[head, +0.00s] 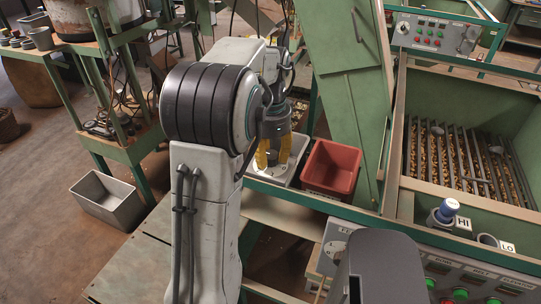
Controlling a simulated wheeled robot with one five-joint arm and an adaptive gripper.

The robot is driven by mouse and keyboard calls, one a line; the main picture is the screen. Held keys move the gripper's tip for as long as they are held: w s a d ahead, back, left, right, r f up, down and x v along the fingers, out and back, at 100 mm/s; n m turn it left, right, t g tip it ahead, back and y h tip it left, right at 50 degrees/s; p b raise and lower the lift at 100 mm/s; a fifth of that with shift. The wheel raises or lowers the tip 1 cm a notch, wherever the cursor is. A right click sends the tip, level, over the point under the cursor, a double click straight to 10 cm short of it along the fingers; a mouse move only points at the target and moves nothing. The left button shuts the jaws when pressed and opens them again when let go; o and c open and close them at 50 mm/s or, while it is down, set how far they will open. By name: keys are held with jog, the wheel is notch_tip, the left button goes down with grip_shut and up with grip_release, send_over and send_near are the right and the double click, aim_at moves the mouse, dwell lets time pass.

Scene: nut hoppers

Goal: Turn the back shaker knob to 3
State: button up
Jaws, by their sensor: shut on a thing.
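My gripper (272,157) has yellow fingers and points down at a pale control box (291,174) behind the green rail. The fingers are closed around the back shaker knob on that box's top face. The fingers and wrist hide most of the knob, so its pointer is not readable. Some small dial marks show on the face near the fingers, but they are too small to read.
A red bin (332,168) stands just right of the gripper. A second grey box with a dial (336,246) sits nearer. A green hopper with a slatted grate (465,165) is at right, with HI (463,223) and LO cups and a button panel in front.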

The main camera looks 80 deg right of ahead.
aim_at(270, 154)
jog(key=shift+a+f, duration=0.1)
jog(key=shift+f, duration=0.05)
jog(key=o, duration=1.2)
notch_tip(270, 154, up, 12)
dwell(0.6)
dwell(0.4)
